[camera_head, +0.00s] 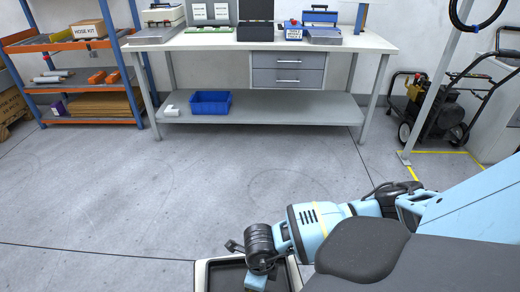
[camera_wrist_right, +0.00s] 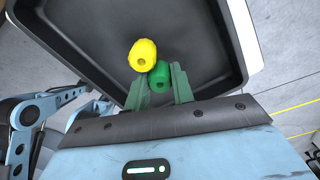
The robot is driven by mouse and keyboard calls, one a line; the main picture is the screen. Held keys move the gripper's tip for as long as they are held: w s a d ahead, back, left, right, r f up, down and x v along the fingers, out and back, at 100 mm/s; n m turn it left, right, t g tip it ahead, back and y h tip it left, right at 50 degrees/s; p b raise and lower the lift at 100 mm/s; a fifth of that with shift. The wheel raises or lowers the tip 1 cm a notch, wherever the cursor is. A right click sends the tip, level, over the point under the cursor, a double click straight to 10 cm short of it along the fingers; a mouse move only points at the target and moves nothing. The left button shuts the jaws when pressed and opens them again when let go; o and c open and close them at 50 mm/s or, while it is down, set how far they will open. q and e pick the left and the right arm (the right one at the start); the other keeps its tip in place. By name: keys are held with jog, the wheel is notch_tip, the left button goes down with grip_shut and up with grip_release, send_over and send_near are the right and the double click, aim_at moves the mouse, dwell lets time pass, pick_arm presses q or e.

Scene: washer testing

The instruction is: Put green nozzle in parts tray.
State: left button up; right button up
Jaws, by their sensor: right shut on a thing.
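The parts tray is a dark tray with a pale rim. In the head view its rim (camera_head: 201,276) shows at the bottom edge, partly cut off and covered by my right arm. In the right wrist view its dark inside (camera_wrist_right: 100,40) lies beyond my fingers. My right gripper (camera_wrist_right: 159,77) is shut on the green nozzle (camera_wrist_right: 160,73), which it holds over the tray's inside. I cannot tell whether the nozzle touches the tray floor. A yellow nozzle (camera_wrist_right: 143,53) shows right beside the green one, over the dark tray surface. My left gripper is not in view.
A workbench (camera_head: 345,43) with a blue bin (camera_head: 210,104) on its lower shelf stands at the back. An orange-and-blue rack (camera_head: 70,46) is at the left. A wheeled machine (camera_head: 440,105) stands at the right. The floor between is clear.

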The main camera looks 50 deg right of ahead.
jog(key=shift+f, duration=0.15)
jog(key=o, duration=1)
jog(key=shift+r, duration=0.3)
notch_tip(320, 180, up, 12)
jog(key=shift+f+p, duration=0.1)
jog(key=shift+p, duration=0.9)
